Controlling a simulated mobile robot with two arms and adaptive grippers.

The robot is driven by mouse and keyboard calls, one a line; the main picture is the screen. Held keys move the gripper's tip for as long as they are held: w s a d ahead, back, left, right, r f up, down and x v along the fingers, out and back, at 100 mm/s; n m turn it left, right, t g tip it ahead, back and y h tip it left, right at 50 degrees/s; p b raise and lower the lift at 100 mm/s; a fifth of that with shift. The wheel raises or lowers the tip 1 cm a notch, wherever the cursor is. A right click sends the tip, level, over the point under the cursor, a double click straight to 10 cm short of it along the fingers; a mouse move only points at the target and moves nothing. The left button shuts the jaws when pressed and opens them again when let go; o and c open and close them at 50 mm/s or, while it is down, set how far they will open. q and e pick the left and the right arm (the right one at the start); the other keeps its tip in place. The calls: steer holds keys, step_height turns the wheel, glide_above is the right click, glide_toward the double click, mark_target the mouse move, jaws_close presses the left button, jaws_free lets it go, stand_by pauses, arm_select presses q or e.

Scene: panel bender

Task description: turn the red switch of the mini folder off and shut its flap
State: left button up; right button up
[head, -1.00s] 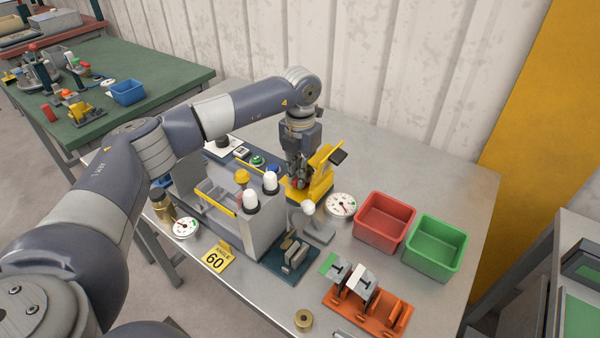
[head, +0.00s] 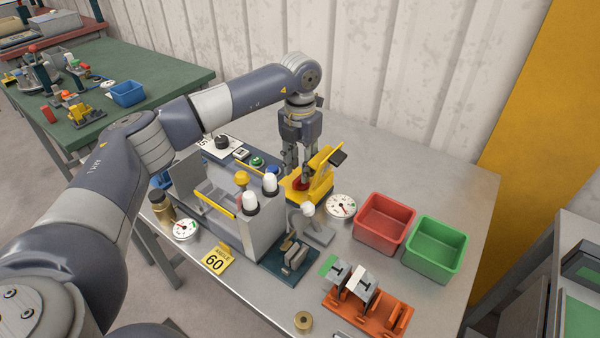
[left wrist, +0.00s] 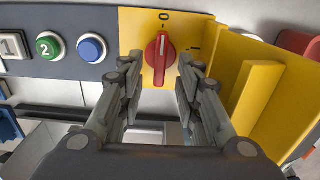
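The mini folder (head: 262,222) is a grey machine on the metal table. Its yellow switch box (head: 312,193) is at its right end. The red switch (left wrist: 160,60) on the yellow face shows in the left wrist view, its white line pointing up toward the O mark. The yellow flap (left wrist: 256,98) stands raised at the right of the switch; it also shows in the head view (head: 325,158). My left gripper (left wrist: 160,72) is open, with a finger on either side of the switch and visible gaps to it. My right gripper is not in view.
Green (left wrist: 49,45) and blue (left wrist: 91,47) buttons sit left of the switch. A gauge (head: 341,206), a red bin (head: 384,222) and a green bin (head: 436,248) stand to the right. An orange rack (head: 368,308) is in front. The table behind the bins is clear.

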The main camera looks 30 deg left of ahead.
mark_target(300, 176)
arm_select(q)
step_height(300, 176, up, 9)
stand_by(0.3)
steer(key=shift+c, duration=0.3)
